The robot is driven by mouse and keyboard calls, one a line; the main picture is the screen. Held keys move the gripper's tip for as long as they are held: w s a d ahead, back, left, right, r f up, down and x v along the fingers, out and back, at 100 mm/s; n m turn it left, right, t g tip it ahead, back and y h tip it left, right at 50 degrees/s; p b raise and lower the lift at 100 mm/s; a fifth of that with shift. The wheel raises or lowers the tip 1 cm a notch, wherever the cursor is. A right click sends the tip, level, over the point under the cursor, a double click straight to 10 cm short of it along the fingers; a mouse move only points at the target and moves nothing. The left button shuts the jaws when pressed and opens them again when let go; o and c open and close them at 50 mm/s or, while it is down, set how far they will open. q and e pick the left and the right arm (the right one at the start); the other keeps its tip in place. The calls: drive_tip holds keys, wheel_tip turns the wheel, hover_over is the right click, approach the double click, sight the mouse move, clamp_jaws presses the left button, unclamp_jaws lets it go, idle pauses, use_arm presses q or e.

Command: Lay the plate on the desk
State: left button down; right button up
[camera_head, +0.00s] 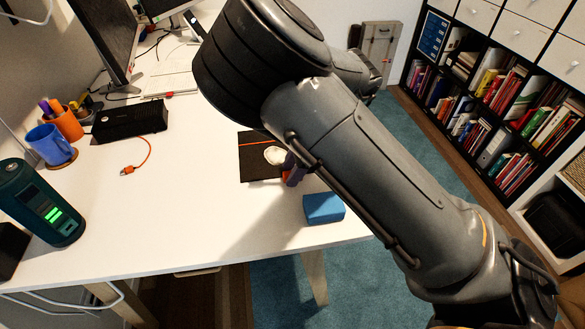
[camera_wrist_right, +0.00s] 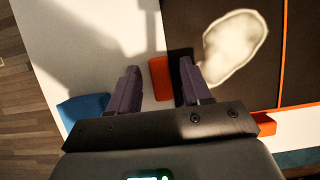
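A small white oval piece (camera_head: 273,155), which may be the plate, lies on a dark mat (camera_head: 251,142) with an orange line, on the white desk (camera_head: 190,215). In the right wrist view the white piece (camera_wrist_right: 234,45) lies beyond the right-hand finger, which seems to overlap its edge; I cannot tell whether they touch. My right gripper (camera_head: 291,168) is low over the mat's right edge, mostly hidden by my arm. In the wrist view its two dark purple fingers (camera_wrist_right: 160,76) are apart. An orange-red piece (camera_wrist_right: 160,88) shows between them. My left gripper is not in view.
A blue block (camera_head: 323,208) sits near the desk's front edge. A black box (camera_head: 130,121), blue mug (camera_head: 51,145), orange pen cup (camera_head: 66,121) and dark green cylinder (camera_head: 42,203) stand at left. The front middle of the desk is clear.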

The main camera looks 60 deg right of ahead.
drive_tip(key=shift+r, duration=0.4)
drive_tip(key=p+v, duration=0.5)
drive_tip(key=v, duration=0.6)
drive_tip(key=shift+s+r, duration=0.2)
drive_tip(key=shift+d, duration=0.1)
